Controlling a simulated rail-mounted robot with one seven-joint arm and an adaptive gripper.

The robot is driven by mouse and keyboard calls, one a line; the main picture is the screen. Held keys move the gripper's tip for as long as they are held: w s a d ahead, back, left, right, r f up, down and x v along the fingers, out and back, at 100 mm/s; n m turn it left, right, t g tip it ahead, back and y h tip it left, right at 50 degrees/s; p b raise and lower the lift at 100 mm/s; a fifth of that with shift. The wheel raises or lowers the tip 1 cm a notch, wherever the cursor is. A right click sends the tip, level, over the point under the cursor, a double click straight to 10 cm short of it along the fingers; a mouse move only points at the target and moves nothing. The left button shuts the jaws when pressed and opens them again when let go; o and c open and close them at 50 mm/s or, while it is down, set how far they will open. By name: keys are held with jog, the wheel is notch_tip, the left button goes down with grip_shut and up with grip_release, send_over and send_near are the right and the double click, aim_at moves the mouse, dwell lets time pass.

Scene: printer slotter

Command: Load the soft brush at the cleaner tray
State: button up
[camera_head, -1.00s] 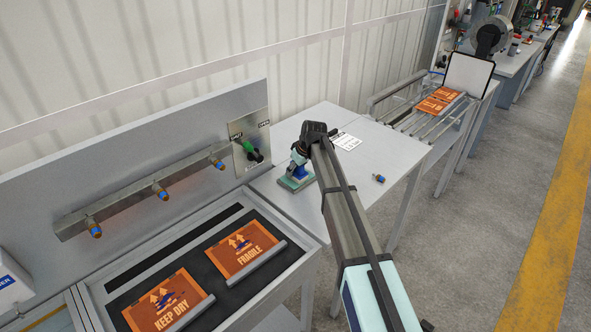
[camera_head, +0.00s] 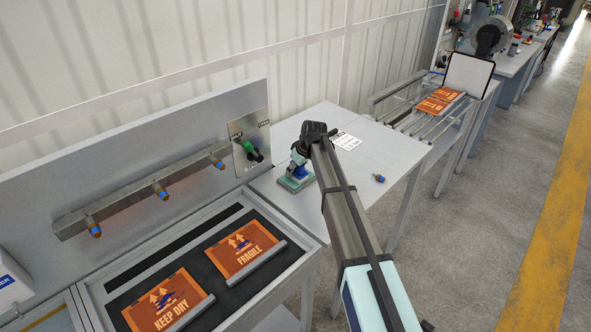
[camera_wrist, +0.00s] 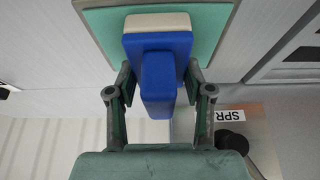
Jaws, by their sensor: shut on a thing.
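My gripper (camera_wrist: 160,82) is shut on the soft brush (camera_wrist: 165,85), a blue block with a raised blue grip and a cream strip at its far end. The fingers stand on both sides of the blue grip. A teal plate, which looks like the cleaner tray (camera_wrist: 105,30), lies just beyond the cream strip; I cannot tell whether they touch. In the head view, my gripper (camera_head: 299,160) points down over the teal tray (camera_head: 296,184) on the grey table, and some blue shows between them. My arm hides part of the tray's right side.
A small blue-and-orange part (camera_head: 379,178) and a white label sheet (camera_head: 347,141) lie on the grey table (camera_head: 375,150). To the left, a bar with several nozzles (camera_head: 160,189) runs above orange printed panels (camera_head: 240,249). A switch plate (camera_head: 250,140) stands behind. The table's right side is mostly clear.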

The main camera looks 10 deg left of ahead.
jog(key=shift+r+p, duration=1.25)
jog(key=shift+r, duration=2.2)
